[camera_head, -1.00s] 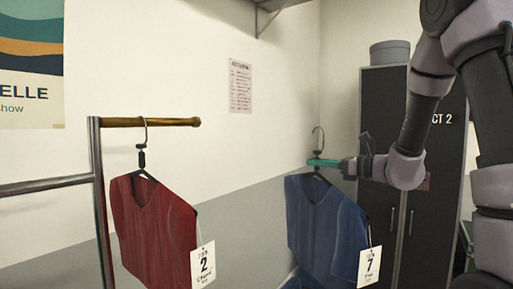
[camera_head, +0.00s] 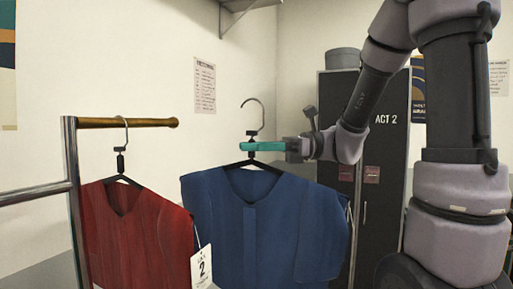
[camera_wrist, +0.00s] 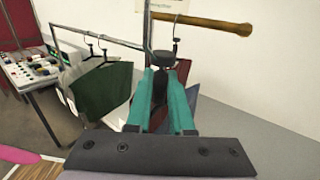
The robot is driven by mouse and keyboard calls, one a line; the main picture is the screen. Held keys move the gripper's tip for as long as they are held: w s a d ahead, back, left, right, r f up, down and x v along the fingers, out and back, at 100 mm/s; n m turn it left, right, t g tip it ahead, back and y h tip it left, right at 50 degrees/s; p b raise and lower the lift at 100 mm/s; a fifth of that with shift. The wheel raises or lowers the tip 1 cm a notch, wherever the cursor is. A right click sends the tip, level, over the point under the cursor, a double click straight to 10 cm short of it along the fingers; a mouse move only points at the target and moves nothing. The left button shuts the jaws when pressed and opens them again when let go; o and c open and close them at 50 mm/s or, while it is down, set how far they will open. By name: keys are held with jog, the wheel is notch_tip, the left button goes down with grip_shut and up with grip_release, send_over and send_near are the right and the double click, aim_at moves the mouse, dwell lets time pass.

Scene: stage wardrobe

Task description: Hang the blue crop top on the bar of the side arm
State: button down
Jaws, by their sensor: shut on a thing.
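The blue crop top (camera_head: 265,225) hangs on a black hanger with a metal hook (camera_head: 253,112), in the middle of the head view. My gripper (camera_head: 246,146), with teal fingers, is shut on the hanger's neck below the hook. The hook is free, with nothing in it. The side arm's wooden bar (camera_head: 140,122) is at the left, its free end pointing right towards the hook with a gap between them. A red top (camera_head: 135,232) on its own hanger hangs on that bar. In the wrist view the fingers (camera_wrist: 160,108) hold the hanger's dark neck, and the bar (camera_wrist: 200,22) is beyond it.
A metal rack post (camera_head: 72,180) carries the bar at the left. Dark lockers (camera_head: 365,170) stand behind my arm. In the wrist view, a dark green garment (camera_wrist: 98,92) hangs on the rack, and a control desk (camera_wrist: 30,75) is at the left.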

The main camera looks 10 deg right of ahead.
jog(key=shift+w+a, duration=1.75)
jog(key=shift+a, duration=1.25)
jog(key=shift+w+a, duration=1.8)
jog(key=shift+a, duration=1.15)
jog(key=shift+w+a, duration=1.75)
jog(key=shift+a, duration=1.25)
